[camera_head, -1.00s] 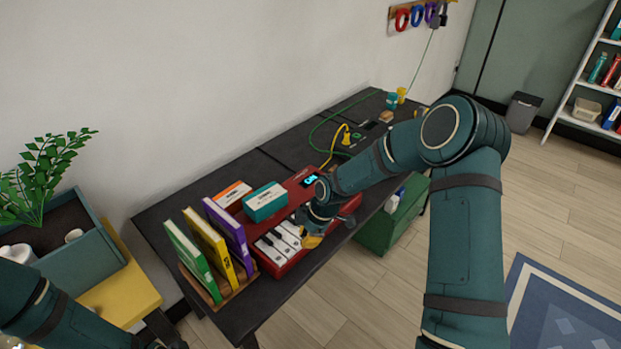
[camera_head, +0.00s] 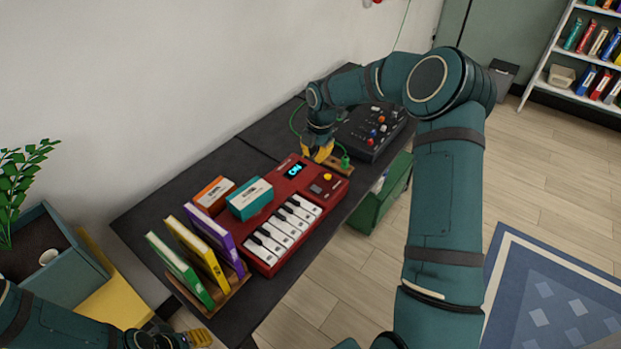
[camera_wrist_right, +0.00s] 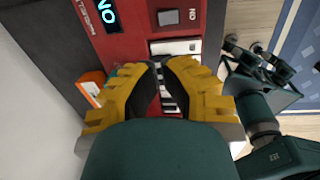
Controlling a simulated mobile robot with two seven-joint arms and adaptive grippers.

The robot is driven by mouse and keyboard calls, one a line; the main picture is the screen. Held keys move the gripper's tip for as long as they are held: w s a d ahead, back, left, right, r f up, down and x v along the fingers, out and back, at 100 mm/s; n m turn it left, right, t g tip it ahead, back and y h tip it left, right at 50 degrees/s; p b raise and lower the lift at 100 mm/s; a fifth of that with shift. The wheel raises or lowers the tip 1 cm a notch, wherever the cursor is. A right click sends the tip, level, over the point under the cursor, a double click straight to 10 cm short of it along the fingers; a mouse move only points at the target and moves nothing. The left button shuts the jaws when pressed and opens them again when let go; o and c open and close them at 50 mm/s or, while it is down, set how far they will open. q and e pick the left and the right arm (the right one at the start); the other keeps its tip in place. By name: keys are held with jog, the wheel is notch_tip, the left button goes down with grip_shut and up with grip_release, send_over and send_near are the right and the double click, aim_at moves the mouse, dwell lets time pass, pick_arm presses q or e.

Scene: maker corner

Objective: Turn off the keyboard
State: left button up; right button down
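The red keyboard (camera_head: 262,222) lies on the dark table with its display (camera_head: 294,170) lit blue and reading "ON". A yellow knob (camera_head: 327,177) and a small dark control (camera_head: 316,188) sit near its far right end. In the right wrist view, the display (camera_wrist_right: 105,14) and a dark switch (camera_wrist_right: 168,17) marked "ON" show upside down. My right gripper (camera_head: 319,152) is above the far end of the keyboard, its yellow fingertips close together with nothing held; contact is unclear. My left gripper (camera_head: 200,338) is low at the bottom, its finger gap unclear.
A teal-and-white box (camera_head: 249,198) and an orange-and-white box (camera_head: 214,193) stand behind the keys. Books (camera_head: 181,270) stand in a wooden rack at the left. A black mixer (camera_head: 368,130) with knobs lies beyond my right gripper.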

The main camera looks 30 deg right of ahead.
aim_at(309, 190)
pick_arm(q)
jog(key=shift+s+f+b, duration=0.15)
jog(key=shift+f+b, duration=0.35)
jog(key=shift+s+f+b, duration=0.15)
jog(key=shift+f+b, duration=0.35)
pick_arm(e)
jog(key=f, duration=0.4)
jog(key=w+f, duration=0.1)
jog(key=f, duration=0.8)
jog(key=shift+w+a+f, duration=0.35)
jog(key=shift+f, duration=0.05)
jog(key=shift+f+b, duration=0.45)
jog(key=shift+f, duration=0.15)
jog(key=shift+a, duration=0.15)
pick_arm(q)
jog(key=shift+s+f, duration=0.3)
jog(key=shift+f, duration=0.15)
pick_arm(e)
jog(key=shift+f, duration=0.1)
pick_arm(q)
jog(key=shift+r, duration=0.15)
